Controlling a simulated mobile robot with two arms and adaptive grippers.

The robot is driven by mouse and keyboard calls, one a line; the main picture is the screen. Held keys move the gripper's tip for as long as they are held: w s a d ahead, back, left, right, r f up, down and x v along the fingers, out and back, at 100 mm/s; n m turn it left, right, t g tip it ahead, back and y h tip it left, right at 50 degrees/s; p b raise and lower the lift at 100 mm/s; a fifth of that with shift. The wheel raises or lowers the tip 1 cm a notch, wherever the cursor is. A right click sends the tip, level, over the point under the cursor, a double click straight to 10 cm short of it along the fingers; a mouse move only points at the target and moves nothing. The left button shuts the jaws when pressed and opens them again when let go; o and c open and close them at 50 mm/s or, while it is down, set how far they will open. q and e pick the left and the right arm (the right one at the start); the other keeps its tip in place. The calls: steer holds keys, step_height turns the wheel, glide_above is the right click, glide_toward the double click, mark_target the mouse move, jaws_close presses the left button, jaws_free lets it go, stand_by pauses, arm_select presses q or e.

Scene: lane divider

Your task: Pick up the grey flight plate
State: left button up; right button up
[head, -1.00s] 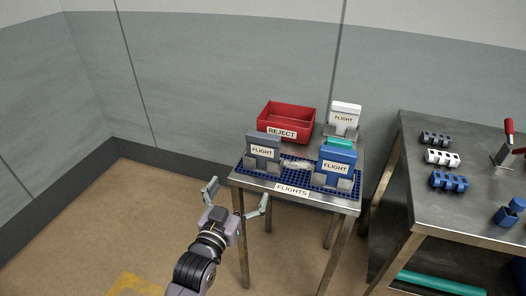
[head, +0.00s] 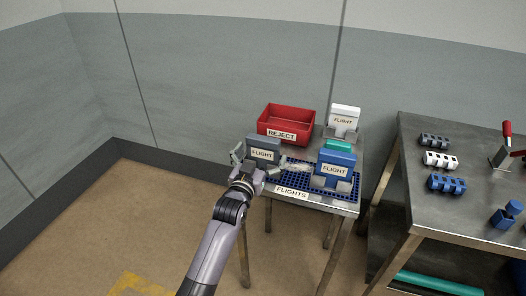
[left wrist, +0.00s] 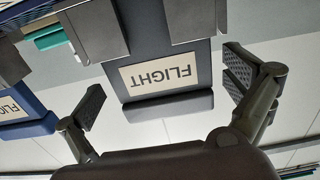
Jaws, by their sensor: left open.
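The grey flight plate (head: 263,146) stands upright at the left of the small metal table, with a cream FLIGHT label facing me. In the left wrist view the plate (left wrist: 170,99) appears upside down, between grey metal holder pieces. My left gripper (head: 256,168) is open in front of the plate, low and close to it. In the left wrist view its two fingers (left wrist: 162,92) stand on either side of the plate, with gaps to both edges. The gripper hides the lower part of the plate in the head view. My right gripper is not in view.
A blue flight plate (head: 337,160) stands to the right on the blue mat (head: 290,180), with a white one (head: 344,115) behind. A red REJECT bin (head: 287,118) is behind the grey plate. A workbench (head: 450,140) with several blocks stands further right.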

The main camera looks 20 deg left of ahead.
arm_select(q)
steer(key=shift+w+f, duration=0.1)
steer(key=shift+w, duration=0.65)
steer(key=shift+c, duration=0.2)
steer(key=c, duration=1.2)
